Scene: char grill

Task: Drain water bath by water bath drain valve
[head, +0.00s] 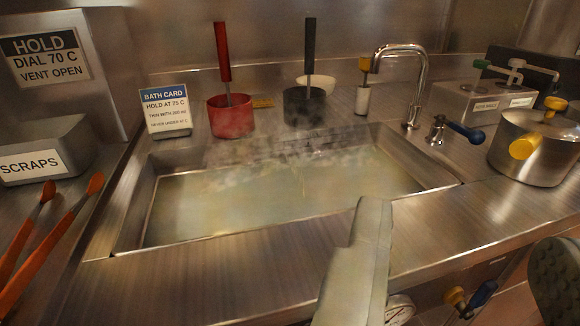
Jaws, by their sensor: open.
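The water bath (130,225) is a steel basin set in the counter, full of cloudy, steaming water (290,195). Below the counter's front edge, at lower right, is a small brass valve fitting (457,299) with a blue handle (484,293); it looks like the drain valve, though no label shows. My gripper (465,240) is open and empty. Its pale left finger crosses the counter's front edge in the picture, and its dark, ridged right finger is at the lower right edge. The valve appears between the two fingers, apart from both. Its depth from them is hard to judge.
A tap (412,85) and a blue-handled lever (462,131) stand behind the bath at right, beside a steel pot (530,160). Red (231,118) and black (304,107) ladle pots stand behind the bath. A round dial (399,309) is below the counter.

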